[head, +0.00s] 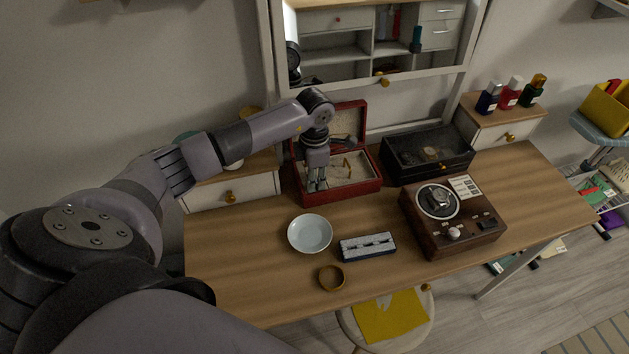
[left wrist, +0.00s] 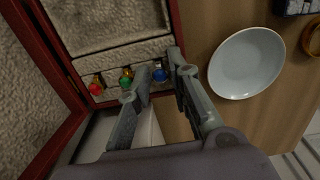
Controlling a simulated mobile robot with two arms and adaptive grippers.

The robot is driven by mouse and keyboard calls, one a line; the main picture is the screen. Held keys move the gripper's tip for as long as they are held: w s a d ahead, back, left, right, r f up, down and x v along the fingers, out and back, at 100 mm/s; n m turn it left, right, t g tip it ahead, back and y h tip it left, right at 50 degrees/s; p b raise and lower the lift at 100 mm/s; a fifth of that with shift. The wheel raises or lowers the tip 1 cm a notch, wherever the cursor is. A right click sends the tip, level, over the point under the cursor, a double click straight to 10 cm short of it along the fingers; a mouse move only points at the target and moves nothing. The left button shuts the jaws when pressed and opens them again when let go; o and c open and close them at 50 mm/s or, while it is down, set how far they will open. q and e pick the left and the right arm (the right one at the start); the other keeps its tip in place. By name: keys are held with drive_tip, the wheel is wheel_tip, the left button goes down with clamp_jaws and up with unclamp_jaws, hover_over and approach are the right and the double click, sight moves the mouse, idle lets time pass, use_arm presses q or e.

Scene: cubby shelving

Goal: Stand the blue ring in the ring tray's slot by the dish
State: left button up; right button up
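The blue ring (left wrist: 160,73) sits in a padded strip inside the open red jewellery box (head: 336,195), beside a green ring (left wrist: 127,78) and a red ring (left wrist: 96,87). My left gripper (head: 317,188) points down into the front left of the box. In the left wrist view its two fingers (left wrist: 160,62) are apart, with the blue ring showing between their tips; contact cannot be told. The ring tray (head: 367,247), dark with pale slotted padding, lies on the table right of the pale dish (head: 310,233). My right gripper is not in view.
A brown bangle (head: 331,278) lies in front of the dish and tray. A dark glass-lidded case (head: 428,155) stands right of the jewellery box. A wooden device with a round dial (head: 452,217) stands right of the tray. A mirror (head: 375,40) is behind.

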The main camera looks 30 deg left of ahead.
use_arm(q)
drive_tip(key=shift+c, duration=0.6)
drive_tip(key=c, duration=0.3)
drive_tip(key=shift+r, duration=0.15)
wheel_tip(320, 180, up, 19)
drive_tip(key=b, duration=0.3)
drive_tip(key=shift+m, duration=0.3)
drive_tip(key=s+d+f+p, duration=0.2)
drive_tip(key=d+f, duration=0.2)
drive_tip(key=d, duration=0.1)
drive_tip(key=s+d+f+p, duration=0.2)
drive_tip(key=s+d+f, duration=0.1)
drive_tip(key=d+f, duration=0.2)
drive_tip(key=s+d+f+p, duration=0.2)
drive_tip(key=s+d+f, duration=0.1)
drive_tip(key=d+f, duration=0.2)
drive_tip(key=shift+s+d+f, duration=0.2)
drive_tip(key=shift+s+d, duration=0.05)
drive_tip(key=shift+d, duration=0.5)
